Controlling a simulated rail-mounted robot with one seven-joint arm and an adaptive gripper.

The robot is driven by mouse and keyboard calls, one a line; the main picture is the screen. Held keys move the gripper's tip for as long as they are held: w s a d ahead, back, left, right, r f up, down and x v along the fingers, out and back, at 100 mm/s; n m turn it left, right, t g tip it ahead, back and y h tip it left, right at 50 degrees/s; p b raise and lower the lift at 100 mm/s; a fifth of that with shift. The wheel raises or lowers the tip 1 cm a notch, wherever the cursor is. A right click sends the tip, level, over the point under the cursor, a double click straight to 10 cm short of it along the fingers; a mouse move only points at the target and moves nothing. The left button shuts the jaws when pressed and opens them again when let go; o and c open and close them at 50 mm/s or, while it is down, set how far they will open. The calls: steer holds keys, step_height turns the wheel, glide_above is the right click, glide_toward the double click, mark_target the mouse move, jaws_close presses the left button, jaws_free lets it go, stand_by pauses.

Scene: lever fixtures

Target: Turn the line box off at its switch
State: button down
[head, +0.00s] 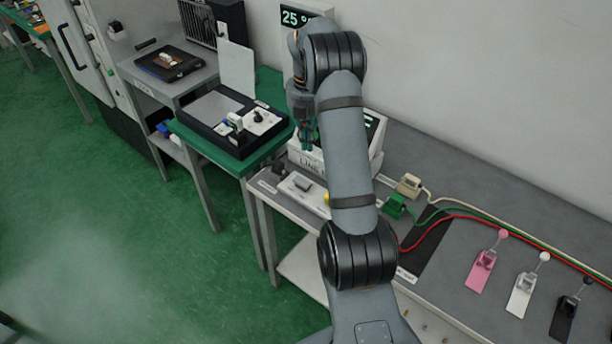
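The line box (307,160) is a white box on the grey bench, marked "LINE", with a dark green-lit screen; my arm hides its middle. In front of it lies a white switch plate (310,194) with a grey rocker (302,183) and a bit of yellow at its right end, partly behind my arm. I cannot tell which way the rocker is set. My gripper (306,148) points down near the box's left end, above and behind the rocker. It looks empty; its fingers are too small to tell open from shut.
A small dark part (279,168) sits left of the switch plate. Right of my arm are a green connector (395,206), a beige connector (409,185), cables, and pink, white and black levers (482,268). A green table (186,133) with a black case (248,148) stands left.

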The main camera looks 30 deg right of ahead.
mark_target(307, 184)
steer(key=shift+w+a+f+n, duration=0.1)
steer(key=shift+w+n, duration=0.05)
steer(key=shift+n, duration=0.55)
step_height(307, 184, down, 14)
steer(key=shift+r+p, duration=0.15)
steer(key=shift+p, duration=1.1)
steer(key=shift+f, duration=0.25)
steer(key=shift+f+b, duration=0.35)
steer(key=shift+b, duration=0.2)
steer(key=shift+s+r, duration=0.15)
steer(key=shift+s, duration=0.1)
steer(key=shift+w, duration=0.1)
